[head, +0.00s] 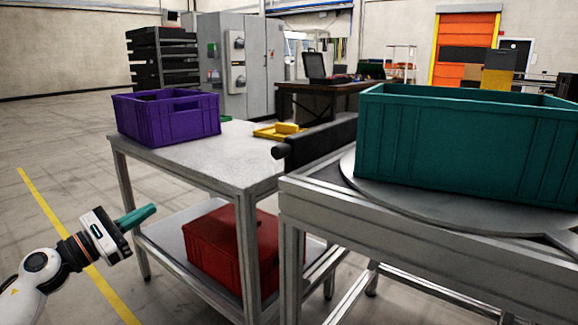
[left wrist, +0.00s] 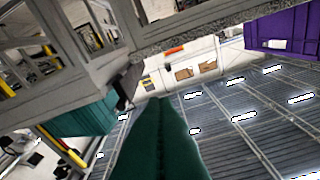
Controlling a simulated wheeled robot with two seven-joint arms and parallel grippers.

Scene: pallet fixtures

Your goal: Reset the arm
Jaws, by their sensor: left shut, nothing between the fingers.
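My left gripper (head: 137,217) is in the lower left of the head view, with its teal fingers together and nothing between them. It is in the air left of the grey metal table (head: 205,165), apart from it. In the left wrist view the shut fingers (left wrist: 160,125) point up the middle of the picture, with no object at them. My right gripper shows in neither view.
A purple crate (head: 168,118) stands on the grey table, with a yellow tray (head: 279,131) near the table's back. A red crate (head: 215,250) is on its lower shelf. A large teal crate (head: 450,148) stands on the right-hand table. Open floor lies left.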

